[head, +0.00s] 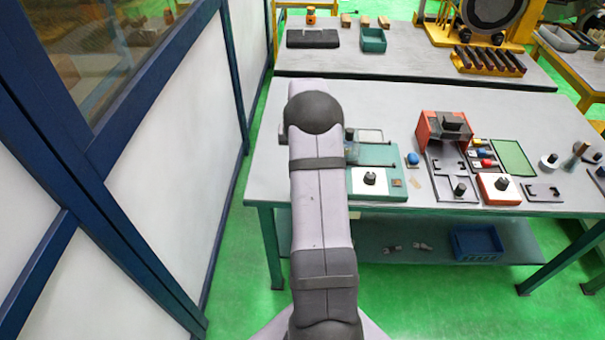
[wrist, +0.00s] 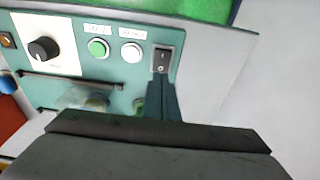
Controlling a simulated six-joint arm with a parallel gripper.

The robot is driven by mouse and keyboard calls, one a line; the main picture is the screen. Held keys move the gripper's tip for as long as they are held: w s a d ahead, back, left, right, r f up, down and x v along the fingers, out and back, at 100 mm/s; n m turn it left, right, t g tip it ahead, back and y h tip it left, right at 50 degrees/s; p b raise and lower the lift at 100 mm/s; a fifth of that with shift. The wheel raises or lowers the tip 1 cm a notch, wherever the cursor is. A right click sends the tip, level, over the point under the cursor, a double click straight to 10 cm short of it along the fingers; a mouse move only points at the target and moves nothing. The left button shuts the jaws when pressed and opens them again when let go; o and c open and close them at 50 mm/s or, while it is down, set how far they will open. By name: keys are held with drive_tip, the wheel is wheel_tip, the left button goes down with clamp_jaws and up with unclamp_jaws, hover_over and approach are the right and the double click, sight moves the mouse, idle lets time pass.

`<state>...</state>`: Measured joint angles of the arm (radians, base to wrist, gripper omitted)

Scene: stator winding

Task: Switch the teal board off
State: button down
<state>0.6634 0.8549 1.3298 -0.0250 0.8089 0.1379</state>
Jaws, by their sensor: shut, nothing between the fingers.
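The teal board (head: 383,156) lies on the grey workbench, partly hidden behind my arm in the head view. In the wrist view the teal board (wrist: 120,73) shows a black knob (wrist: 43,50) on a white plate, a green button (wrist: 98,48), a white button (wrist: 132,52) and a black rocker switch (wrist: 163,58) in a grey frame. My gripper (wrist: 161,80) is shut and empty, its fingertips at the lower edge of the rocker switch. I cannot tell whether they touch it. My arm hides the gripper in the head view.
A dark bar handle (wrist: 75,86) runs across the teal board left of my fingers. A blue dome button (head: 412,159), a red block stand (head: 443,130) and a red box with a knob (head: 499,188) stand to the right. A white wall panel (head: 190,100) is at left.

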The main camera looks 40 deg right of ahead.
drive_tip(key=shift+r+p, duration=1.2)
drive_tip(key=shift+r, duration=0.85)
drive_tip(key=s+a+f+n+g+y, duration=0.1)
drive_tip(key=s+a+f+g, duration=0.15)
drive_tip(key=s+a, duration=0.5)
drive_tip(key=s+a+f+n+g+y, duration=0.1)
drive_tip(key=s+a+f+y, duration=0.1)
drive_tip(key=s+a+f, duration=0.4)
drive_tip(key=s+a+r+n+h, duration=0.1)
drive_tip(key=s+a+r+n, duration=0.1)
drive_tip(key=s+a+r, duration=0.35)
drive_tip(key=s+a+r+n, duration=0.25)
drive_tip(key=s+a, duration=0.35)
drive_tip(key=a, duration=0.4)
drive_tip(key=w+a+r+n+t, duration=0.2)
drive_tip(key=w+a+r, duration=0.1)
drive_tip(key=a+r, duration=0.2)
drive_tip(key=shift+w+a+r+h+b, duration=0.15)
drive_tip(key=shift+w+h+b, duration=0.25)
drive_tip(key=shift+n, duration=0.25)
